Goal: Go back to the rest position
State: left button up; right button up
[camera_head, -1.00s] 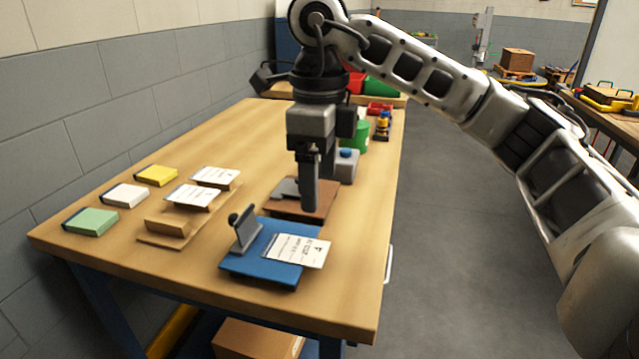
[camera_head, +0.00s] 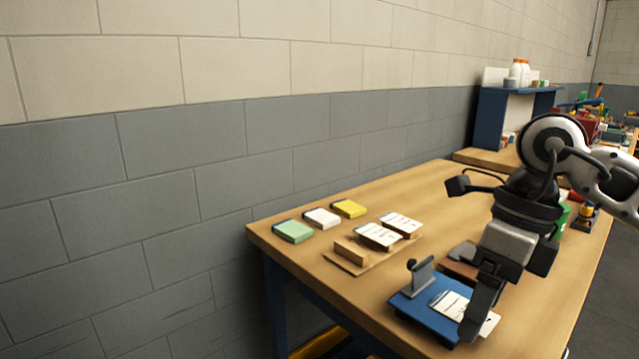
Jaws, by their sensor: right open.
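My right gripper (camera_head: 484,297) is open and points down over the blue stand (camera_head: 425,314) on the wooden table. Its fingers overlap a white printed card (camera_head: 452,303) lying on that stand; I cannot tell whether they touch it. A grey upright clamp (camera_head: 420,277) stands on the blue stand. A brown board (camera_head: 462,255) lies behind it, partly hidden by my gripper. A wooden holder (camera_head: 352,254) has two white printed cards (camera_head: 377,235) on it. My left gripper is out of view.
Green (camera_head: 293,231), white (camera_head: 322,218) and yellow (camera_head: 349,208) pads lie in a row along the table's left side. The table (camera_head: 400,190) is bare toward the back. A grey block wall (camera_head: 150,210) runs along the left. A blue shelf (camera_head: 490,115) stands at the back.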

jog(key=s+a+r+m+g+y, duration=0.1)
jog(key=s+a+m+g+y, duration=0.15)
jog(key=a+y, duration=0.65)
jog(key=s+a+m+g+y, duration=0.15)
jog(key=s+a+y, duration=0.25)
jog(key=a+y, duration=0.6)
jog(key=w+d+f+m+t+h+p, duration=0.15)
jog(key=w+m+t, duration=0.45)
jog(key=m+t, duration=1.25)
jog(key=w+d+f+m+t+h, duration=0.2)
jog(key=d+f+m+t+h, duration=0.3)
jog(key=f+m+h, duration=0.65)
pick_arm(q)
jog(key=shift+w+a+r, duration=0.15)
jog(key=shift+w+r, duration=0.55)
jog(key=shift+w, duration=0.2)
pick_arm(e)
jog(key=s+d+f+m+g+h, duration=0.2)
jog(key=s+d+f+m+g, duration=0.1)
jog(key=s+f, duration=0.3)
jog(key=s+d+f+m+g+h, duration=0.3)
jog(key=s+f+m+g, duration=0.2)
jog(key=f, duration=0.6)
jog(key=shift+s+d+f+m, duration=0.2)
jog(key=shift+s+m, duration=0.35)
jog(key=shift+m, duration=0.15)
